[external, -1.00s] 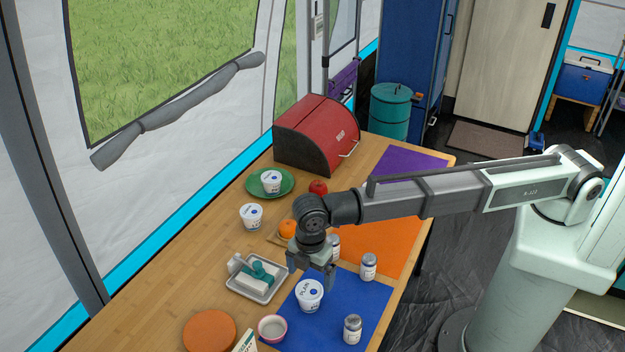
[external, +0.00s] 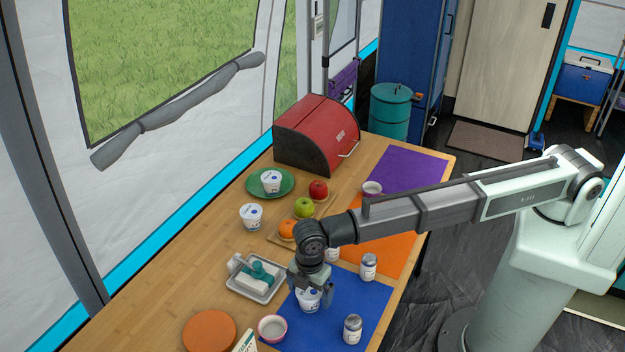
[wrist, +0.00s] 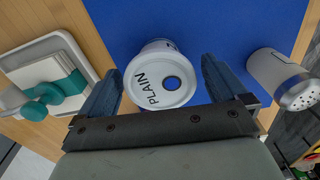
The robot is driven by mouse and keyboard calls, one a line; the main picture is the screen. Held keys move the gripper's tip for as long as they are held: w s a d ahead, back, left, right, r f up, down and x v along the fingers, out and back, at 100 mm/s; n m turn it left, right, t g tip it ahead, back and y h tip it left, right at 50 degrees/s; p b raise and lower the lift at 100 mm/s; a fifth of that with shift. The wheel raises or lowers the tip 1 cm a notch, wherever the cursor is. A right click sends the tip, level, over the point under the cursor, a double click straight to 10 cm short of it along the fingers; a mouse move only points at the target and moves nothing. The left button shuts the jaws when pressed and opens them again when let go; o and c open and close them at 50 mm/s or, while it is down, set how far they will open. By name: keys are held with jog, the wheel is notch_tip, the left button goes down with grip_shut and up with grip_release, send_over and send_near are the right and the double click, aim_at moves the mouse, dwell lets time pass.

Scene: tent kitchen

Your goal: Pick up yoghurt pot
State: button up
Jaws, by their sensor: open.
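A white yoghurt pot (external: 308,300) stands upright on the blue mat (external: 345,292). In the wrist view its lid (wrist: 160,80) shows the word PLAIN and a blue dot, and it lies between my two open fingers. My gripper (external: 311,290) is open, pointing down just above and around the pot's top, and hides part of it in the external view. I cannot tell whether a finger touches it. Two other white pots show: one (external: 251,216) on the bare wood and one (external: 271,181) on the green plate (external: 254,190).
A shaker jar (wrist: 282,78) stands right of the pot in the wrist view. A grey tray (external: 236,287) with a white block and teal item lies left. Another jar (external: 352,329), a small bowl (external: 272,328) and an orange disc (external: 209,332) are near the front.

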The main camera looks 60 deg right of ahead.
jog(key=shift+c, duration=0.5)
jog(key=c, duration=0.9)
jog(key=shift+r, duration=0.1)
